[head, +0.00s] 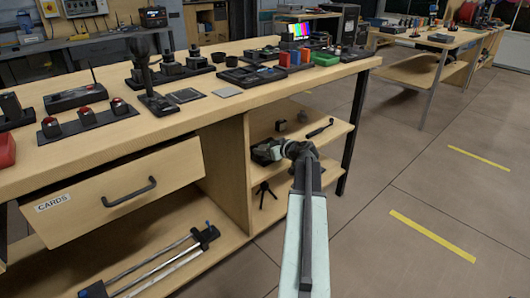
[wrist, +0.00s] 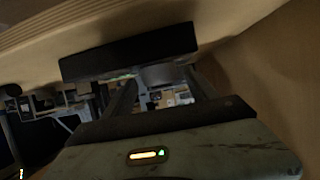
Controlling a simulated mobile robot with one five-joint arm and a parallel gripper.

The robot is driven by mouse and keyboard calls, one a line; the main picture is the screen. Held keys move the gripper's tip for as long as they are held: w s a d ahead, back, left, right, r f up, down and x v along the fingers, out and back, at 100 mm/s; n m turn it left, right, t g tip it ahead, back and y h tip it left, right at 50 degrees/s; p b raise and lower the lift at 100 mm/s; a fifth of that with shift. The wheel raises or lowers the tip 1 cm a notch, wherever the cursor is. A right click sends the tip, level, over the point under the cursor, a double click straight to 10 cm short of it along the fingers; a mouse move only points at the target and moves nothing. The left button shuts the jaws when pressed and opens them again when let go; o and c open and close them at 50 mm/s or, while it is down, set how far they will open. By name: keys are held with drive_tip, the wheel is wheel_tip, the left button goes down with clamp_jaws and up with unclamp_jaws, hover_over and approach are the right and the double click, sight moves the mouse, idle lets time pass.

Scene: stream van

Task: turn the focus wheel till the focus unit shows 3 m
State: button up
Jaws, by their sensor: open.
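My gripper (head: 266,151) reaches in at the open shelf under the bench, at the end of my pale arm. In the wrist view my gripper (wrist: 159,82) is open, its two dark fingers apart. Just beyond the fingertips is a dark block (wrist: 110,57) with a short grey round part (wrist: 157,74) between the fingers. This may be the focus unit and its wheel, but I cannot be sure. I cannot tell whether the fingers touch the round part. No focus reading or scale is legible in either view.
The wooden bench (head: 215,120) carries several control boxes, a joystick and trays. The upper shelf (head: 318,148) holds a small dark box (head: 280,126) and a handled bar (head: 320,130). A small tripod (head: 266,192) stands below. A drawer (head: 110,203) juts out at left. Floor at right is clear.

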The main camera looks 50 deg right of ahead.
drive_tip(key=shift+a, duration=0.1)
drive_tip(key=c, duration=1.4)
drive_tip(key=shift+o, duration=0.2)
drive_tip(key=shift+a+m+h, duration=0.15)
drive_tip(key=shift+m+h, duration=0.15)
drive_tip(key=shift+h, duration=0.1)
drive_tip(key=shift+m+h, duration=0.5)
drive_tip(key=shift+h, duration=0.1)
drive_tip(key=o, duration=1.4)
drive_tip(key=shift+c, duration=0.2)
